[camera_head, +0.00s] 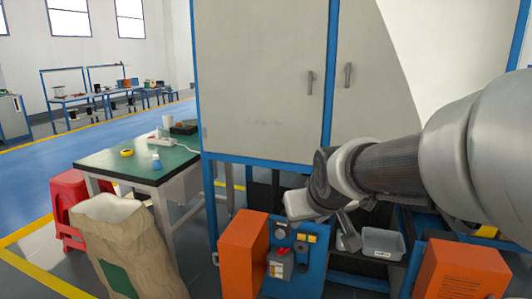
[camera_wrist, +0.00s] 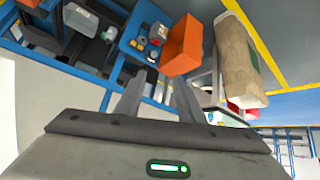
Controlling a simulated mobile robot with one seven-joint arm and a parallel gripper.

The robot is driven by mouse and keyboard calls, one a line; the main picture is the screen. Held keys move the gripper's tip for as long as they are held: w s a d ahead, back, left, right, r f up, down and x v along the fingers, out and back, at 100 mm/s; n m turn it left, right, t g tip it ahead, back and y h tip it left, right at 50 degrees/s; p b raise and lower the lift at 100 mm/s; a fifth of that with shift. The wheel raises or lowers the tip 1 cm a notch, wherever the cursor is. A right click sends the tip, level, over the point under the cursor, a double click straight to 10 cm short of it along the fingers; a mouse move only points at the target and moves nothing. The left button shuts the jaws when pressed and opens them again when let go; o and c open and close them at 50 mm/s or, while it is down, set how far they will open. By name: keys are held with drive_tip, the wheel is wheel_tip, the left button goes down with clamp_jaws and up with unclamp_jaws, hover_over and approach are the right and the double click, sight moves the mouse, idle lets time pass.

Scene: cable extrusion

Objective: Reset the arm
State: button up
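My arm reaches in from the right of the head view, in front of the large cream cabinet (camera_head: 265,75) with blue frame. My gripper (camera_head: 350,240) hangs at its end, above the blue control panel (camera_head: 300,250) and near a grey bin (camera_head: 383,243). In the wrist view, the two fingers of my gripper (camera_wrist: 158,84) stand apart with nothing between them. Past the fingers are the blue panel (camera_wrist: 145,42) with its knobs and an orange box (camera_wrist: 182,46). In the head view, part of the gripper is hard to make out against the dark machine.
Orange boxes (camera_head: 243,255) (camera_head: 462,270) flank the panel. A green-topped table (camera_head: 125,160) carries a yellow tape roll, a blue-and-white bottle and a power strip. A paper sack (camera_head: 125,245) and red stool (camera_head: 68,195) stand left. The blue floor (camera_head: 80,155) behind is open.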

drive_tip(key=s+d+m+g+p, duration=0.1)
drive_tip(key=s+d, duration=0.1)
drive_tip(key=s, duration=0.9)
drive_tip(key=s+d+m+g+p, duration=0.1)
drive_tip(key=s+d+g, duration=0.15)
drive_tip(key=s, duration=0.85)
wheel_tip(320, 180, up, 27)
drive_tip(key=p, duration=2.6)
drive_tip(key=shift+w+d+t+h, duration=0.15)
drive_tip(key=shift+w+t+h, duration=0.2)
drive_tip(key=shift+t, duration=0.1)
